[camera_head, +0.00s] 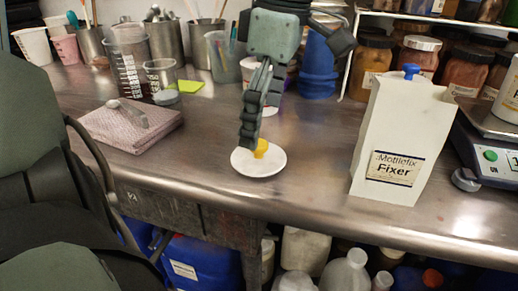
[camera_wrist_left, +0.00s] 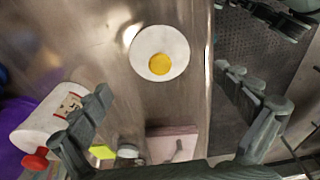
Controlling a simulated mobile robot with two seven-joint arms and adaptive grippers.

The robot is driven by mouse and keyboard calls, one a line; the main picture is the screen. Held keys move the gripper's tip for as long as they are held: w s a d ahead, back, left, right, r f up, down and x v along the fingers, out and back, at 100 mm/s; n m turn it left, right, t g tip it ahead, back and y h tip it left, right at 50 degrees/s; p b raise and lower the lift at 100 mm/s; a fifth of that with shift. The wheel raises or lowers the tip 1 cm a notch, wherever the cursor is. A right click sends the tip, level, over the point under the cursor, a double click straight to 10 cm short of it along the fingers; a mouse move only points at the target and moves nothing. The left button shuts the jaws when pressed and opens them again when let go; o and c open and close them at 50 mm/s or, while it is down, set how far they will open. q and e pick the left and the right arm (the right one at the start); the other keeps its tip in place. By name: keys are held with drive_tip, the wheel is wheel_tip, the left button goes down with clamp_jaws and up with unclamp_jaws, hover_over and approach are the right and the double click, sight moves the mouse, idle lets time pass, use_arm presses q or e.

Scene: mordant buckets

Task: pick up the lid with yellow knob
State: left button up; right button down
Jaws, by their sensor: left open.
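The lid, a small round white disc (camera_head: 272,166) with a yellow knob (camera_head: 261,148), lies on the metal bench near its front edge. The lid also shows in the left wrist view (camera_wrist_left: 147,41), knob toward the camera. My left gripper (camera_head: 249,140) comes down from above, its fingertips beside the knob in the head view and hiding part of it. In the left wrist view the fingers (camera_wrist_left: 162,80) are wide apart, with nothing between them; the lid appears beyond the fingertips. Touching cannot be told.
A folded pink cloth (camera_head: 140,135) and beakers (camera_head: 128,65) are at left. Jars (camera_head: 372,65) line the back right. The bench immediately around the lid is clear.

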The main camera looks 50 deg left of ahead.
sight(259, 143)
use_arm(q)
drive_tip(key=f, duration=0.4)
drive_tip(key=shift+s+a+f, duration=0.15)
drive_tip(key=shift+a+f, duration=0.1)
drive_tip(key=shift+f, duration=0.1)
drive_tip(key=c, duration=1.4)
drive_tip(key=shift+s, duration=0.15)
drive_tip(key=c, duration=0.4)
drive_tip(key=shift+f, duration=0.1)
drive_tip(key=shift+c, duration=0.2)
